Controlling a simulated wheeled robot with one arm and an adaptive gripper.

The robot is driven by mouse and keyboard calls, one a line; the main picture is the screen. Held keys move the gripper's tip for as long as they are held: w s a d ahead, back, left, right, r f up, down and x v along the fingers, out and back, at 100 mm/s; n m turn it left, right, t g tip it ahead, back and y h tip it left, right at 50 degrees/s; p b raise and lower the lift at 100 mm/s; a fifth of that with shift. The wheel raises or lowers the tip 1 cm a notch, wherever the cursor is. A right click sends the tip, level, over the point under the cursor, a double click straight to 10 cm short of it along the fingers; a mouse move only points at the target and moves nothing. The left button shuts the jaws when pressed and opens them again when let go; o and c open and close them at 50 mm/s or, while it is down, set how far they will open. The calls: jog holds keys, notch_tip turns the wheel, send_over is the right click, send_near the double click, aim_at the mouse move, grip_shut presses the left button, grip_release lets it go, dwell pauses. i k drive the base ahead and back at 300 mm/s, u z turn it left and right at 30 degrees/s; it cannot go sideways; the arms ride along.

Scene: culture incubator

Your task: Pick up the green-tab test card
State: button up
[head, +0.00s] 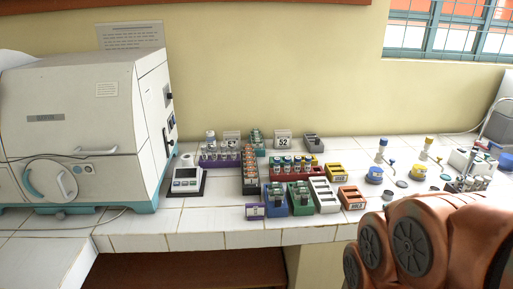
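I cannot pick out a green-tab test card for certain; the small items on the bench are too small to tell apart. A green rack (300,207) stands near the bench's front edge with dark and pale pieces in it. Another green holder (257,141) stands further back by the wall. My gripper is not in view. Only copper-coloured links of my arm show at the lower right, and they cover part of the bench's right front.
A white-tiled bench (205,222) runs along the wall. A large white incubator (85,120) stands at left, beside a small device (187,181). Close around the green rack are a blue rack (275,209), a white rack (324,198) and an orange bin (351,201).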

aim_at(258, 143)
jog(key=u, duration=0.4)
jog(key=i, duration=1.35)
jog(key=u, duration=0.45)
